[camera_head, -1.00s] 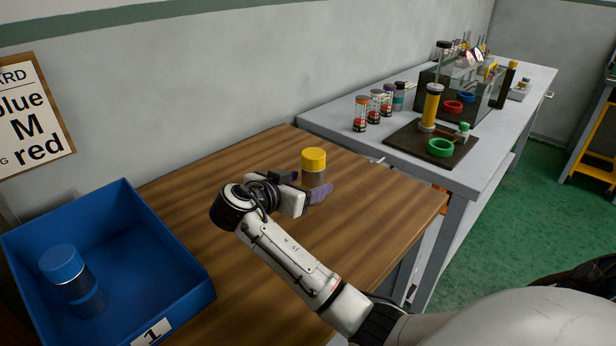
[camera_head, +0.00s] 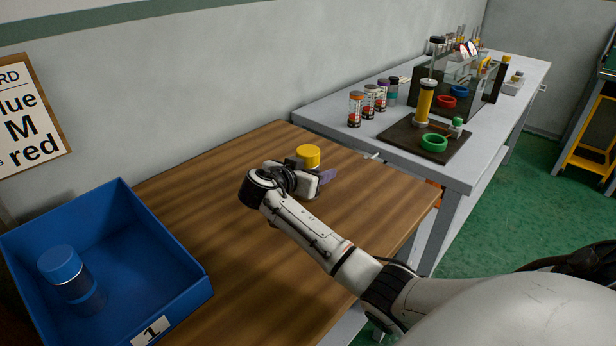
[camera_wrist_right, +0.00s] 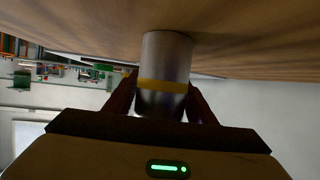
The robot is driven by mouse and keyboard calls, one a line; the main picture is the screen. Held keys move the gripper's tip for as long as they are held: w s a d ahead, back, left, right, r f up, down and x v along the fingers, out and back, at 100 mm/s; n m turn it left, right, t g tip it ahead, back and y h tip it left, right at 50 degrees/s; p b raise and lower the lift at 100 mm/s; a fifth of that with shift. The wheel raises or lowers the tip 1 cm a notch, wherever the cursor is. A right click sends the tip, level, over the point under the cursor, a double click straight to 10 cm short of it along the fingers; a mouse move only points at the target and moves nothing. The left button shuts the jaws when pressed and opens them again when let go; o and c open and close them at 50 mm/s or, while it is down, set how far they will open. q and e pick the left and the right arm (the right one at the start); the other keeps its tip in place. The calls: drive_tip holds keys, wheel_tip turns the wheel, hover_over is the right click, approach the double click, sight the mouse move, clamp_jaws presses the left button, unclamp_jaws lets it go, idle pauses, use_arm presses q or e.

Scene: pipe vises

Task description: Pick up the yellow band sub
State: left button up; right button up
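The yellow band sub stands upright on the wooden table; its yellow top (camera_head: 308,155) shows in the head view behind my right gripper (camera_head: 312,176), which hides most of its grey body. In the right wrist view, the picture is upside down and the grey body of the sub with a yellow stripe (camera_wrist_right: 164,86) lies between the two dark fingers of my right gripper (camera_wrist_right: 164,100). The fingers flank it closely; whether they press on it cannot be told. My left gripper is not in view.
A blue bin (camera_head: 150,235) at the left holds a blue-topped cylinder (camera_head: 70,275). A grey bench (camera_head: 470,165) behind carries several banded cylinders and a dark board (camera_head: 405,140) with a green ring (camera_head: 433,142). The front of the wooden table (camera_head: 235,260) is clear.

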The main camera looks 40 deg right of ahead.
drive_tip(key=c, duration=1.1)
drive_tip(key=shift+r, duration=0.15)
